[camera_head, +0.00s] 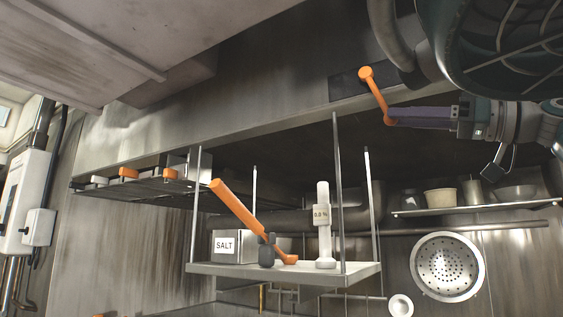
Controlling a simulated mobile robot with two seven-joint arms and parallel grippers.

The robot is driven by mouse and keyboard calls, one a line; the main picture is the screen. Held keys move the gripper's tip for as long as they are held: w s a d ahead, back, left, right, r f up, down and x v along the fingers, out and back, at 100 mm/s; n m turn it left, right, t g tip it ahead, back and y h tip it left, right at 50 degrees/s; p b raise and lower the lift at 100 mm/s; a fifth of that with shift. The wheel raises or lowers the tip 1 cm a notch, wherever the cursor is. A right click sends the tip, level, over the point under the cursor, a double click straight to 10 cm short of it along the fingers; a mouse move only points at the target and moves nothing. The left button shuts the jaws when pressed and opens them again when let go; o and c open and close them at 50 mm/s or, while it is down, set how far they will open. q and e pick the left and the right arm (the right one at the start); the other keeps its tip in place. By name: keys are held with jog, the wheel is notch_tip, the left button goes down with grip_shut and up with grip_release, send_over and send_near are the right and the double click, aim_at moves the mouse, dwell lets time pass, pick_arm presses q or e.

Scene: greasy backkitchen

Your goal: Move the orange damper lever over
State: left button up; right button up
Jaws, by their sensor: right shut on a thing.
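The orange damper lever (376,94) is on the front face of the steel hood, over a dark plate (343,87). Its round upper end lies against the plate, and its arm slants down and to the right. My right gripper (392,117) comes in from the right, with its purple fingers shut on the lever's lower end. The fingers partly hide that end. My left gripper is not in view.
Below hangs a steel shelf (210,267) on thin rods, holding a salt box (225,247), a white bottle-like item (324,235) and a leaning orange bar (240,215). A wall shelf (470,208) with pots is at right, above a round strainer (447,266).

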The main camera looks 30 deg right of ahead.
jog(key=shift+s+d+r, duration=0.1)
jog(key=shift+s+d+r, duration=0.25)
jog(key=shift+s, duration=0.25)
jog(key=shift+s+d+r, duration=0.2)
jog(key=shift+s+r, duration=0.05)
jog(key=shift+s, duration=0.25)
jog(key=o, duration=1.1)
jog(key=shift+c, duration=0.2)
